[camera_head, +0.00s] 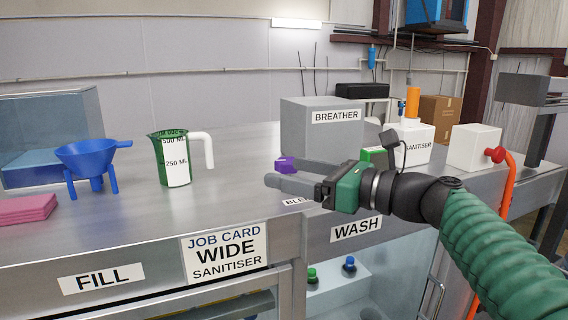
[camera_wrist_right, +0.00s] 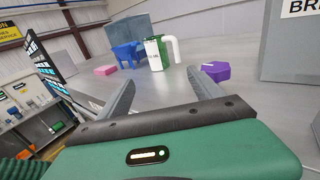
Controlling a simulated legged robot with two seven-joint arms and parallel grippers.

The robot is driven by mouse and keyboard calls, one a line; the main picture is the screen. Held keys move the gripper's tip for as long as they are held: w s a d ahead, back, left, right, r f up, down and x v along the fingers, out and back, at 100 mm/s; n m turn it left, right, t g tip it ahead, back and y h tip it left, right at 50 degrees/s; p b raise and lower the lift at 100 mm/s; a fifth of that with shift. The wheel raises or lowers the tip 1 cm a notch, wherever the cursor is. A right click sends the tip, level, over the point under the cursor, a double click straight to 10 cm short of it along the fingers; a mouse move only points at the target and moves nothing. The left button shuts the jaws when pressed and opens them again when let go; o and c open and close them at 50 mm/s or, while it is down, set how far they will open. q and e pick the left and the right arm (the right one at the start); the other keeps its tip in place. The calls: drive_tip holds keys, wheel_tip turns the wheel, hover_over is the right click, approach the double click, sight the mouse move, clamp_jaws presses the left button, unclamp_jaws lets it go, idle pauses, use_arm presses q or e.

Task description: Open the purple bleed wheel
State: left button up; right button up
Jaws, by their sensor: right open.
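The purple bleed wheel (camera_head: 286,163) is a small purple block low at the front of the grey BREATHER box. In the right wrist view the purple wheel (camera_wrist_right: 215,71) shows just beyond and to the right of the right-hand finger, not between the fingers. My right gripper (camera_head: 274,172) is open and empty, reaching left over the counter with its fingertips close to the wheel. In the right wrist view the gripper (camera_wrist_right: 160,80) shows a wide gap between the fingers. Whether a finger touches the wheel I cannot tell. A BLEED label is partly hidden under the gripper. My left gripper is out of view.
The BREATHER box (camera_head: 310,145) stands behind the wheel. A green and white jug (camera_head: 177,172), a blue funnel stand (camera_head: 92,158) and pink cloths (camera_head: 27,208) are on the left. A SANITISER box (camera_head: 412,150) and a white box with a red knob (camera_head: 473,145) stand right.

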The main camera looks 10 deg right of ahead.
sight(288, 165)
drive_tip(key=s+d+f+m+t+h+p, duration=0.1)
drive_tip(key=d+m+t+h, duration=0.1)
drive_tip(key=d, duration=0.3)
drive_tip(key=s+d+f+m+t+h, duration=0.1)
drive_tip(key=d+h, duration=0.1)
drive_tip(key=d, duration=0.3)
drive_tip(key=p+x, duration=0.6)
drive_tip(key=x, duration=0.9)
drive_tip(key=shift+w, duration=0.2)
drive_tip(key=shift+w+f, duration=0.25)
drive_tip(key=shift+w, duration=0.05)
drive_tip(key=shift+r, duration=0.1)
drive_tip(key=c, duration=1.4)
drive_tip(key=shift+o, duration=0.2)
drive_tip(key=n+g+y+p, duration=0.1)
drive_tip(key=p, duration=0.1)
drive_tip(key=n+y+p, duration=0.1)
drive_tip(key=y+p, duration=0.1)
drive_tip(key=shift+w+d+r+g, duration=0.1)
drive_tip(key=shift+d+r+g, duration=0.05)
drive_tip(key=shift+r+g, duration=0.25)
drive_tip(key=shift+d+f+n+g+y+p, duration=0.1)
drive_tip(key=shift+f+n+g+y+p, duration=0.15)
drive_tip(key=shift+n+y+p, duration=0.2)
drive_tip(key=shift+f, duration=0.1)
